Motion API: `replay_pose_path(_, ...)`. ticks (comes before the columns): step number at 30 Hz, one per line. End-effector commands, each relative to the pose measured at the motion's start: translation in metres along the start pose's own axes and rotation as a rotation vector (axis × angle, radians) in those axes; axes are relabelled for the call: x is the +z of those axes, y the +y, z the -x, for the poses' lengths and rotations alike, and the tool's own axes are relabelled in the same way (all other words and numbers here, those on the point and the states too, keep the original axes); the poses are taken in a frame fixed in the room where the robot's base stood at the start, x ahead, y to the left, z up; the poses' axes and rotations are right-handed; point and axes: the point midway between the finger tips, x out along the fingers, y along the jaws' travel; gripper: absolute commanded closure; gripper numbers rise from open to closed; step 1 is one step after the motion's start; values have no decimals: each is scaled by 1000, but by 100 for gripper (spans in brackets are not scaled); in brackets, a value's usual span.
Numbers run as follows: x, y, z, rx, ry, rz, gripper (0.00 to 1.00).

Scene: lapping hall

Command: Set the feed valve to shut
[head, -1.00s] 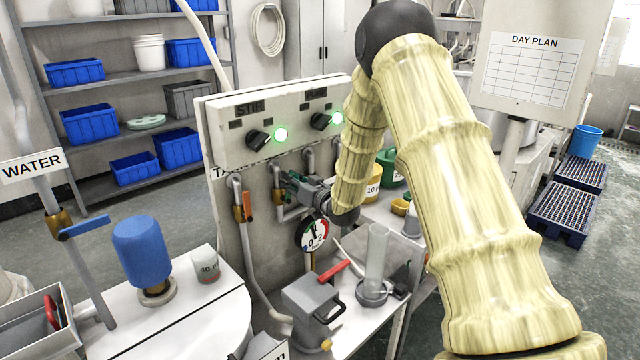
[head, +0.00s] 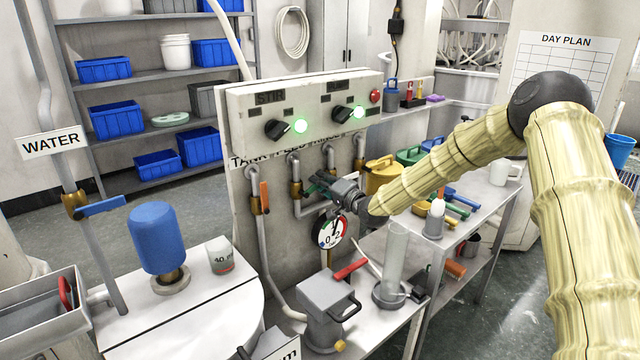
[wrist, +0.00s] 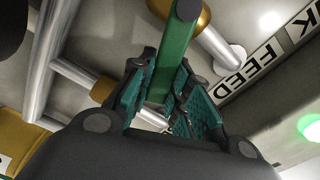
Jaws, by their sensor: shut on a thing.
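The feed valve's green lever (wrist: 176,52) runs between the pads of my gripper (wrist: 160,100) in the wrist view. My gripper is shut on it. The valve's brass body (wrist: 185,14) and pipe show at the top, beside a label reading FEED (wrist: 245,66). In the head view my gripper (head: 322,187) is at the panel, just right of the middle brass valve (head: 295,188) and above the round gauge (head: 331,231). The gripper hides much of the lever there, so its exact angle to the pipe is hard to tell.
A neighbouring valve with an orange lever (head: 264,196) is on the left. The control box (head: 300,108) with knobs and green lamps is above. A grey box with a red lever (head: 327,298) and a clear cylinder (head: 395,258) stand below. Yellow and green cans are behind my forearm.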

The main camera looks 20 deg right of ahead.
Motion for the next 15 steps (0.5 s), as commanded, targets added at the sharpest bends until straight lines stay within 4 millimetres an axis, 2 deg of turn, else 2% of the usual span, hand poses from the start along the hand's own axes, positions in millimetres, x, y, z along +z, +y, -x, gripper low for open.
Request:
replay_pose_path(3,-1,11,1,1,4,-98,100)
replay_pose_path(15,2,24,2,1,3,-315,100)
